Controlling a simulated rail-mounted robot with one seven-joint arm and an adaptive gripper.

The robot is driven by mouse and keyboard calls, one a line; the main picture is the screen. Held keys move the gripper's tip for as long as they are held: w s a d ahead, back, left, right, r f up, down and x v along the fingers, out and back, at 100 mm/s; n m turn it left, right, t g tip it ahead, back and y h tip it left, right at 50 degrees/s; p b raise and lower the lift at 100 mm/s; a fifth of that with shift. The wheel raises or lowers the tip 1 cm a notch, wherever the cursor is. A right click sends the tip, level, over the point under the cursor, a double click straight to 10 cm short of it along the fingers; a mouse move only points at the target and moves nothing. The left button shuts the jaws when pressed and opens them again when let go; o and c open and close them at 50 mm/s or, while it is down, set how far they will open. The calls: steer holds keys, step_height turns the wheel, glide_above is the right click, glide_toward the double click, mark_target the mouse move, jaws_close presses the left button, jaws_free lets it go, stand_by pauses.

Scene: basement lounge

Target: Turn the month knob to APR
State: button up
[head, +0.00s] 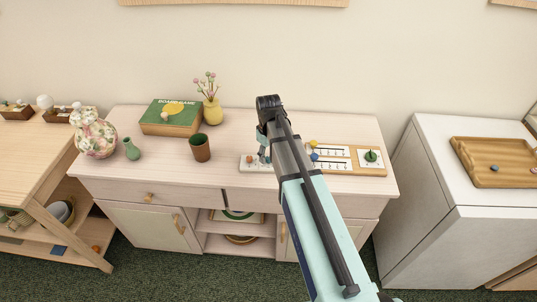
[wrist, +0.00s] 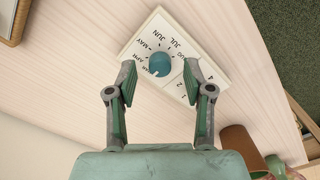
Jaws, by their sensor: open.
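The month knob (wrist: 159,65) is round and teal, on a white panel (wrist: 193,57) ringed with month names. A pale mark on its lower-left side points about at MAR, just below APR; the small print makes this hard to read exactly. My gripper (wrist: 159,82) is open and empty, with its two fingers apart on the left and right, just short of the knob in the wrist view. In the head view my gripper (head: 264,140) is above the cabinet top, over the white panel (head: 245,165), and my arm hides part of it.
On the cabinet top (head: 170,175), a wooden board (head: 369,170) with a green knob (head: 371,156) lies right of my arm.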

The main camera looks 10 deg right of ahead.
steer(key=shift+f, duration=0.45)
jaws_close()
steer(key=shift+m, duration=0.3)
steer(key=m, duration=0.4)
steer(key=shift+m, duration=2.1)
